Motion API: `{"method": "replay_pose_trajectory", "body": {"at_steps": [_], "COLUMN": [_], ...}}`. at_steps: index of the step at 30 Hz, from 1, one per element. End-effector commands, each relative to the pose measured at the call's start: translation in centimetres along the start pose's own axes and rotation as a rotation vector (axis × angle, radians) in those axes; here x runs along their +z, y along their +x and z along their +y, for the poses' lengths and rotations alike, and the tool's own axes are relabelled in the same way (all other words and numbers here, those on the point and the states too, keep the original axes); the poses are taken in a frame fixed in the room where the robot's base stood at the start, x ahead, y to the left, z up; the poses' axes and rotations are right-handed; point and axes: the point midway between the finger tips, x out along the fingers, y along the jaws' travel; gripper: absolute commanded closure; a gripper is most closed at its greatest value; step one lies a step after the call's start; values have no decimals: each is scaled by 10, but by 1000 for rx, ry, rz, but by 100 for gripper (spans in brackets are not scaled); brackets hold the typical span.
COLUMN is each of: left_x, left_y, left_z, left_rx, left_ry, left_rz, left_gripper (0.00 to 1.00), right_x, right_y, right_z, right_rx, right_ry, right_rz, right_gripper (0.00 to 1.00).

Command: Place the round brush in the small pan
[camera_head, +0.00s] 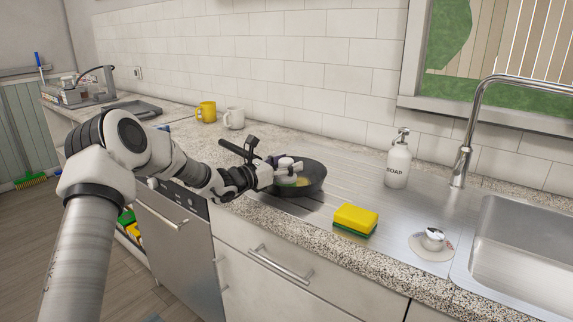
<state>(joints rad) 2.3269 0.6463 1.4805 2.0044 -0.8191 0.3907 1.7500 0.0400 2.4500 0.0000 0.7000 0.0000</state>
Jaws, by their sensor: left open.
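The small dark pan (311,186) sits on the steel drainboard, its black handle pointing back left. A small round thing with a pale top and yellowish underside, seemingly the round brush (301,182), is inside the pan, partly hidden by my gripper. My left gripper (285,168) reaches in from the left over the pan's near left rim. It is open, right beside the brush; whether its fingers touch the brush is too small to tell. My right gripper is not in view.
A yellow and green sponge (355,221) lies in front of the pan. A soap bottle (397,163) stands behind, near the tap (463,160). A yellow mug (206,111) and white mug (234,118) stand at back left.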

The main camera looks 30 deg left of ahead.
Motion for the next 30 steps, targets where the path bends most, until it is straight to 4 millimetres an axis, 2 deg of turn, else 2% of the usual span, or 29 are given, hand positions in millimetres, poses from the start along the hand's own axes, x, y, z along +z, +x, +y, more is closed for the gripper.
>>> {"method": "replay_pose_trajectory", "body": {"at_steps": [5,8,13,18,22,30], "left_x": [1,1,4,4,2,0], "left_y": [-12,-33,-79,-109,-118,-120], "left_z": [2,1,2,2,0,0], "left_rx": [3,2,4,3,0,-1], "left_ry": [-3,-8,-10,-6,-2,0], "left_rz": [-1,-4,-7,-5,-2,0], "left_gripper": [36,36,36,36,36,36], "right_x": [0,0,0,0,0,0], "right_y": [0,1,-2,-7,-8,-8], "right_z": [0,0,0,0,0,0], "right_rx": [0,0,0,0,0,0], "right_ry": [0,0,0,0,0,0], "right_rz": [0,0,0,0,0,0], "right_gripper": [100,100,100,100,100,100]}}
